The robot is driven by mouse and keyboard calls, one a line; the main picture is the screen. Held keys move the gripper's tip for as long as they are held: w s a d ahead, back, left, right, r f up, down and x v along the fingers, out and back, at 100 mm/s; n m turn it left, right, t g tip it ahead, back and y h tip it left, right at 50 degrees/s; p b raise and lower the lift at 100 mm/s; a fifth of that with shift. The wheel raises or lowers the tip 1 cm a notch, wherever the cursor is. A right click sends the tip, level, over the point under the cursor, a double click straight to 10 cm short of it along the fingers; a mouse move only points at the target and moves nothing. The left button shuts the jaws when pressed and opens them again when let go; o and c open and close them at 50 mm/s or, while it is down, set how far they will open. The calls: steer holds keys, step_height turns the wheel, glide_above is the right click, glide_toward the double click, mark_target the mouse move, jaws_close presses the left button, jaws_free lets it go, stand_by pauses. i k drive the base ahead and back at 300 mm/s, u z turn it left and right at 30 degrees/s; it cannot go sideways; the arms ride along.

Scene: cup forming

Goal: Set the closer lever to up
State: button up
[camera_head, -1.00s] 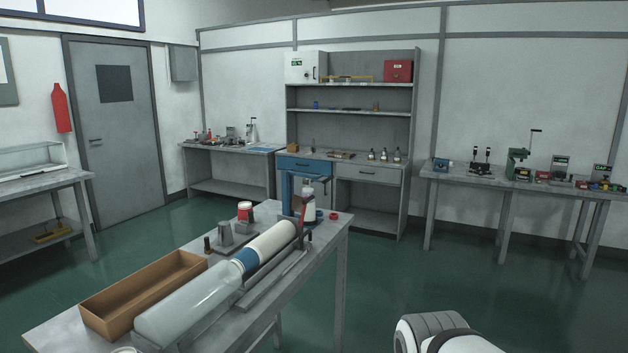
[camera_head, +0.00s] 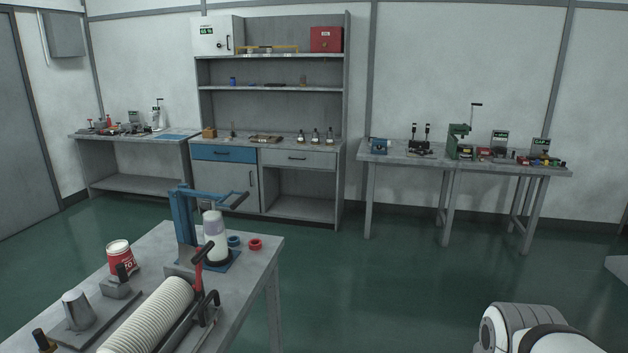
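A blue press-like stand (camera_head: 184,225), which looks like the closer, stands at the far end of the near table. Its lever (camera_head: 238,201) reaches right from the top of the blue post and ends in a dark grip; it looks roughly level, slightly tilted. My gripper is not in view; only a white and grey rounded part of my arm shows at the bottom right.
On the near table (camera_head: 262,250) lie a stack of white cups (camera_head: 150,318) in a rail with a red lever (camera_head: 197,272), a metal cone (camera_head: 77,308), a red and white tin (camera_head: 120,257), and blue and red rings (camera_head: 255,244).

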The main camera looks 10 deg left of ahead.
mark_target(218, 198)
steer(key=u, duration=0.05)
steer(key=i, duration=1.15)
steer(key=u, duration=0.55)
steer(key=k, duration=0.95)
steer(key=u, duration=0.15)
steer(key=i, duration=0.95)
steer(key=z, duration=0.05)
